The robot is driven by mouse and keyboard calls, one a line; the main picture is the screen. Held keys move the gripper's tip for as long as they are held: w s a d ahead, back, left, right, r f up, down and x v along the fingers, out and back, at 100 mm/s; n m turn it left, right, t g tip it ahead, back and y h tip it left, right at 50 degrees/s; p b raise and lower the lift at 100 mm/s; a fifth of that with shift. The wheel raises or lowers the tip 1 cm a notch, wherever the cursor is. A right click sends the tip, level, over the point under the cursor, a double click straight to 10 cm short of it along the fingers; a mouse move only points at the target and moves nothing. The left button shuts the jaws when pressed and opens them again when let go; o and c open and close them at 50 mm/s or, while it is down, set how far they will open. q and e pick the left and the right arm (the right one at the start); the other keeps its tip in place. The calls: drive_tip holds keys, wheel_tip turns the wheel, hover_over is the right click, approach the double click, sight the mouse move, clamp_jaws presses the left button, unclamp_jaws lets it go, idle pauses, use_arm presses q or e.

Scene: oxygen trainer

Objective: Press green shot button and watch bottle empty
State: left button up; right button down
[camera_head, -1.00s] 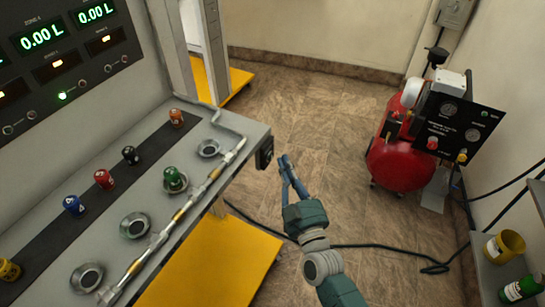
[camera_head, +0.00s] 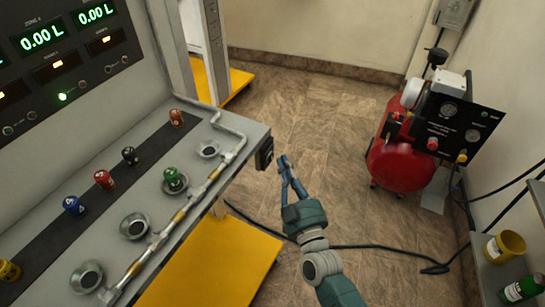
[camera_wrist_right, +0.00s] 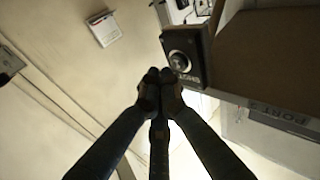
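A black button box (camera_head: 264,153) is fixed to the right end face of the grey bench. In the right wrist view, the box (camera_wrist_right: 186,57) shows a round button with a pale centre; its green colour does not show. My right gripper (camera_head: 284,160) is a short way right of the box. In the right wrist view my gripper's fingertips (camera_wrist_right: 160,76) are together and empty, just beside the box; contact cannot be told. A green bottle (camera_head: 174,177) stands in a round metal cup on the bench. My left gripper is out of view.
Metal pipes and empty cups (camera_head: 134,227) line the bench (camera_head: 115,190). Several coloured bottles stand on a dark strip. A panel with green displays (camera_head: 95,13) rises behind. A red compressor (camera_head: 402,163) stands at right. A black hose (camera_head: 380,246) crosses the floor.

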drive_tip(key=shift+a, duration=0.1)
idle(0.4)
drive_tip(key=shift+w+a, duration=0.25)
drive_tip(key=shift+a, duration=0.05)
drive_tip(key=shift+w+a, duration=0.1)
drive_tip(key=shift+a, duration=0.1)
idle(0.5)
drive_tip(key=shift+s+d+p, duration=0.35)
drive_tip(key=shift+d+p, duration=0.05)
drive_tip(key=shift+d, duration=0.2)
drive_tip(key=s+d+p, duration=0.2)
drive_tip(key=s+d, duration=0.1)
drive_tip(key=d, duration=0.2)
idle(0.5)
